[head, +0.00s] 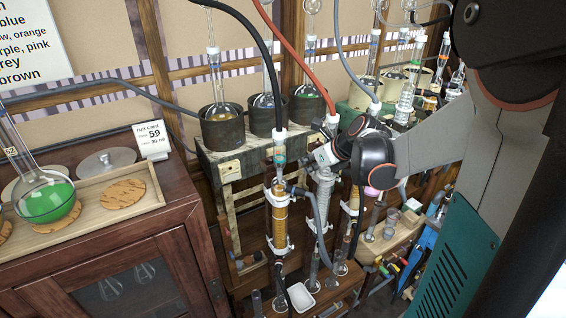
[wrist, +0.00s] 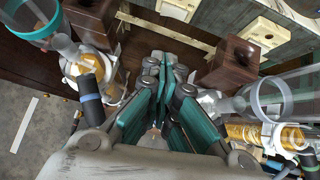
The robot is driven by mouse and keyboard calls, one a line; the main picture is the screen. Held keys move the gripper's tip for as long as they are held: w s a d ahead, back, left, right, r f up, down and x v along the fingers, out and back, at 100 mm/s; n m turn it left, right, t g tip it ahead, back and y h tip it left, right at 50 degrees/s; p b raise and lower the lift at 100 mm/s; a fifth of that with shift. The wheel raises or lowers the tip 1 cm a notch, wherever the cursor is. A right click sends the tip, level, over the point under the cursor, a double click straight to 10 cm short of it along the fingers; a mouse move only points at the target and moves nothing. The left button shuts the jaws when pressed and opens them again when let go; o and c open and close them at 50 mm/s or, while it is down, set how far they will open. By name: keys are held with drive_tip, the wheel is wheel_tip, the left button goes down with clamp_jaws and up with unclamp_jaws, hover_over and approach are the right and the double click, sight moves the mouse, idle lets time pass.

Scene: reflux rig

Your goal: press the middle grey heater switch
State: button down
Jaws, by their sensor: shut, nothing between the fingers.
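Three dark grey heaters, left (head: 222,129), middle (head: 264,117) and right (head: 306,106), stand on a worn wooden bench, each with a flask. A cream switch plate (head: 229,168) shows on the bench front below the left heater. In the head view I cannot make out the middle heater's switch. The wrist view shows cream plates (wrist: 265,32) and (wrist: 178,7) on the bench front; I cannot tell which belongs to the middle heater. My gripper (head: 322,154) is in front of the bench's right part. Its teal fingers (wrist: 167,72) are together and empty, apart from the plates.
An amber-filled glass column (head: 281,217) and a clear condenser (head: 325,190) stand close in front of the bench. Brown blocks (wrist: 234,62) and glassware flank my fingers. Black (head: 262,40) and red hoses (head: 296,58) hang above. A wooden cabinet (head: 110,235) fills the left.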

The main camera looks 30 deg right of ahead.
drive_tip(key=w+r+b+x, duration=0.1)
drive_tip(key=w+r+x, duration=0.1)
drive_tip(key=x, duration=1)
drive_tip(key=shift+w+a+f+b, duration=0.2)
drive_tip(key=shift+w+f+b, duration=0.1)
drive_tip(key=shift+w+a, duration=0.25)
drive_tip(key=shift+w, duration=0.05)
drive_tip(key=shift+d, duration=0.15)
